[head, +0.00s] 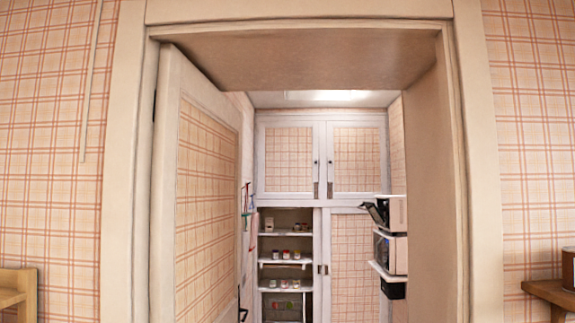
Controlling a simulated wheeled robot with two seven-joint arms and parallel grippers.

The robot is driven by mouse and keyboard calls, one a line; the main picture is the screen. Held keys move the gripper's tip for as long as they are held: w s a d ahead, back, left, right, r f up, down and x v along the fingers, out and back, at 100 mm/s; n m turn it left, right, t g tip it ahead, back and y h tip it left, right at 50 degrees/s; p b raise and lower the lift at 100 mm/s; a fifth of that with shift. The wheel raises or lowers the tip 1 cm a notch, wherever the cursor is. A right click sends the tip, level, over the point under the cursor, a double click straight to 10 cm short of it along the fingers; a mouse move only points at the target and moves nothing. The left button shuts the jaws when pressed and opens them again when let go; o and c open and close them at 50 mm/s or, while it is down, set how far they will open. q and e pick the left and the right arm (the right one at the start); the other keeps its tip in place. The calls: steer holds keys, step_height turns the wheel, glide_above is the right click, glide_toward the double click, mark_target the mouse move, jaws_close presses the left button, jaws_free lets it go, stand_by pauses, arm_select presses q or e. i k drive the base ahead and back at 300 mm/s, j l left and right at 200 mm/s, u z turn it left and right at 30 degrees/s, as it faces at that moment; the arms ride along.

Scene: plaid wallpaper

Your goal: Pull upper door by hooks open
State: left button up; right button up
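Through a doorway I see a tall built-in cupboard in the far room. Its upper left door (286,157) and upper right door (356,158) are both shut. They have white frames and plaid panels. A small dark handle or hook (316,178) hangs at the inner edge of the upper left door. A matching one (330,178) is on the upper right door. Neither of my grippers is in view.
The room door (205,200) stands open inward on the left of the doorway frame (125,200). Below, open shelves (285,232) hold small items beside a shut lower door (352,265). Wall shelves with appliances (390,245) jut out on the right. Furniture edges stand at both near sides.

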mark_target(289, 152)
steer(key=i+z, duration=0.15)
steer(key=i, duration=1.85)
steer(key=i+l, duration=0.1)
steer(key=i, duration=3.55)
steer(key=j+u, duration=0.05)
